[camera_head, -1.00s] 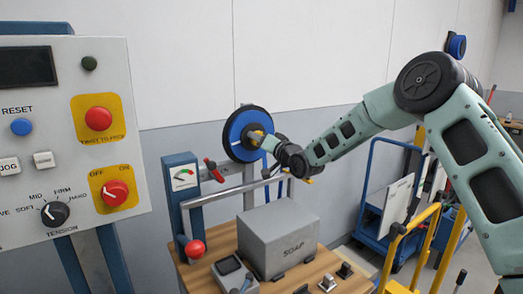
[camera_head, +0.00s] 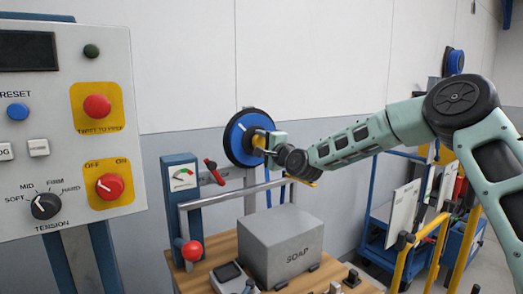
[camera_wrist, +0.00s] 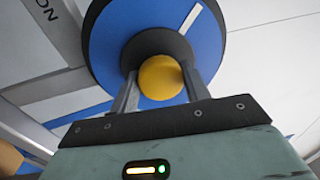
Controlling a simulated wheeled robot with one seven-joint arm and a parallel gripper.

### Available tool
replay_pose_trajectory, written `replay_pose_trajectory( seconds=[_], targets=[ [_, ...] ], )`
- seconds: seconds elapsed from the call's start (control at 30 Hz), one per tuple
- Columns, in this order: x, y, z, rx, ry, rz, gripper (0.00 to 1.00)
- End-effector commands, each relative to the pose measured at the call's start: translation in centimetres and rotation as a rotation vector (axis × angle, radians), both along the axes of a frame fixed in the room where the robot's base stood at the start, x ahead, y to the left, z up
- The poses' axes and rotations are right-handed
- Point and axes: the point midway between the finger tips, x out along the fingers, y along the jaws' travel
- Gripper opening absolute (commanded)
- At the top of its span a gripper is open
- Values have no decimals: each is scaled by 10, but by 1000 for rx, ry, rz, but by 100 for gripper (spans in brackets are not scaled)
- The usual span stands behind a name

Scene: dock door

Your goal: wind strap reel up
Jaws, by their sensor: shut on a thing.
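The strap reel (camera_head: 240,132) is a blue disc with a black rim, mounted on a grey post behind the table. It also fills the top of the wrist view (camera_wrist: 110,52), where a white mark crosses its face. A yellow knob (camera_wrist: 160,77) sticks out from the reel. My gripper (camera_head: 266,143) reaches in from the right in the head view. In the wrist view its two fingers (camera_wrist: 160,88) stand on either side of the yellow knob and are shut on it. A blue strap hangs below the reel, partly hidden by my gripper.
A grey box marked SOAP (camera_head: 280,245) stands on the wooden table (camera_head: 222,246) below a metal rail. A control panel (camera_head: 70,130) with red knobs and a tension dial fills the left. A blue cart (camera_head: 375,238) and yellow railings stand at the right.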

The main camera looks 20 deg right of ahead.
Motion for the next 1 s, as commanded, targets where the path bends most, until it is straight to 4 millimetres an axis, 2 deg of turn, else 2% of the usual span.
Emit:
replay_pose_trajectory(
  seconds=[0.6, 1.0],
  targets=[
    [0, 0, -1, 531, 173, -1, 5],
    [0, -1, 2, 726, 238, -2, 5]
  ],
)
